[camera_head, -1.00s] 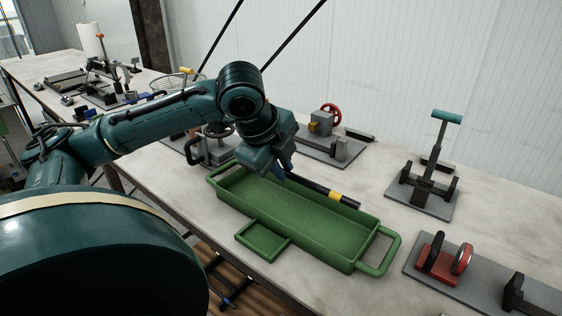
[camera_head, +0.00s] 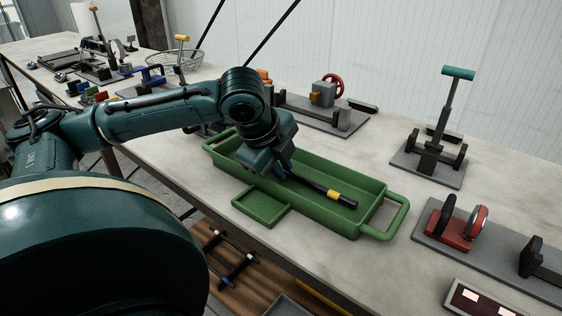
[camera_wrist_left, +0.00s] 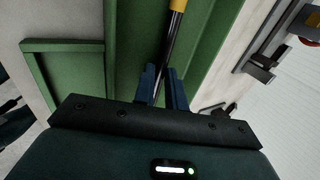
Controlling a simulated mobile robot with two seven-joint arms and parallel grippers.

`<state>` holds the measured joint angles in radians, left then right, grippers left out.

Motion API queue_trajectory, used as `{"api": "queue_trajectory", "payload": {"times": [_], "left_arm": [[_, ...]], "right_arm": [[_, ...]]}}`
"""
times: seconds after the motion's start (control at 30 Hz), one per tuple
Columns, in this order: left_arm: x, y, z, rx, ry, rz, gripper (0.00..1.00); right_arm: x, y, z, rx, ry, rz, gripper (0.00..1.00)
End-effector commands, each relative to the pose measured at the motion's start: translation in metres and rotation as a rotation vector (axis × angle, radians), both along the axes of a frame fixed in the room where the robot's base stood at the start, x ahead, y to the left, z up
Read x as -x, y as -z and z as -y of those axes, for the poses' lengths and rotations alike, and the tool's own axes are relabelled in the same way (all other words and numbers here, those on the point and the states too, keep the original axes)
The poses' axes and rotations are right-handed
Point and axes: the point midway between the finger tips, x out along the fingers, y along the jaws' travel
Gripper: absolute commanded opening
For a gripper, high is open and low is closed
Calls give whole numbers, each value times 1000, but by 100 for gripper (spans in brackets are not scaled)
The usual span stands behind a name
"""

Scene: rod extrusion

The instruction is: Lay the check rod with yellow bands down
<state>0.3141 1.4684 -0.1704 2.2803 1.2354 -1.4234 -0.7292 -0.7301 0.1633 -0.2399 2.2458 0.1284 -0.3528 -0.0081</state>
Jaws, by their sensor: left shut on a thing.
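The check rod (camera_head: 313,186) is black with a yellow band showing near its far end. My left gripper (camera_head: 284,172) is shut on it over the long green tray (camera_head: 374,203). In the left wrist view the rod (camera_wrist_left: 171,45) runs away from between the blue fingers of the left gripper (camera_wrist_left: 162,85). It lies along the tray's length, over the tray floor. I cannot tell whether it touches the floor. The rod's near end is hidden by the gripper. My right gripper is not in view.
A small green side tray (camera_head: 262,205) joins the tray's front side. A fixture with a teal T-handle (camera_head: 458,73) stands at the right, and a plate with a red clamp (camera_head: 452,229) lies nearer. A red-wheeled fixture (camera_head: 331,88) stands behind. Bare table shows between the tray and fixtures.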

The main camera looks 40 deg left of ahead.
Motion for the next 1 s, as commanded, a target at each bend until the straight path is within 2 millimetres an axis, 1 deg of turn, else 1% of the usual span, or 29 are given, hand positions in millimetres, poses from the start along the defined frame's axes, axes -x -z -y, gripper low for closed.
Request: {"api": "queue_trajectory", "payload": {"times": [0.47,0.77,0.97,1.0], "left_arm": [[0,1,0,-1,0,0,0],[0,0,0,0,-1,0,0],[0,1,0,0,-1,1,0],[0,1,0,0,-1,1,14]], "right_arm": [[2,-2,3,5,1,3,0],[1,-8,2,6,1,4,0],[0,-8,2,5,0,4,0],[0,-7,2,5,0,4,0]]}}
